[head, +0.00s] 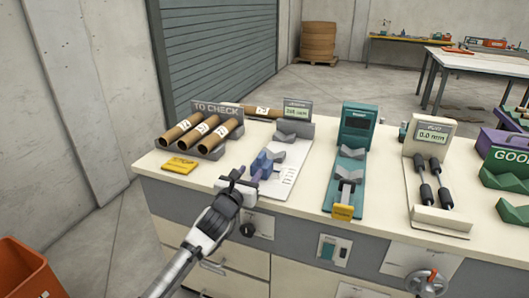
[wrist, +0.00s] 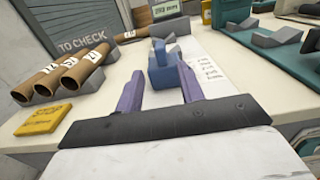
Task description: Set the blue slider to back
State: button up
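The blue slider (wrist: 163,73) is a small blue block with a taller post, on the white scaled bed of a length gauge (head: 290,172). In the head view the slider (head: 263,161) is at the near left part of the gauge, just beyond my gripper (head: 246,177). In the wrist view my gripper (wrist: 159,78) is open, its two purple fingers apart. The slider shows between and slightly beyond the fingertips, closer to the right one. I cannot tell whether a finger touches it. The far side of the slider is hidden.
Cardboard tubes lie in a grey "TO CHECK" rack (head: 212,108) at left, with a yellow tag (head: 179,165) in front. A teal gauge (head: 346,180) and a white gauge (head: 437,180) stand to the right. Bare tabletop separates the gauges.

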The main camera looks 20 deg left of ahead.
aim_at(264, 155)
jog(key=w+p, duration=0.1)
jog(key=w, duration=0.3)
jog(key=w+p, duration=0.1)
jog(key=w, duration=0.2)
jog(key=w+p, duration=0.1)
jog(key=w, duration=0.3)
jog(key=shift+w+d, duration=0.25)
jog(key=shift+w, duration=0.05)
grip_shut()
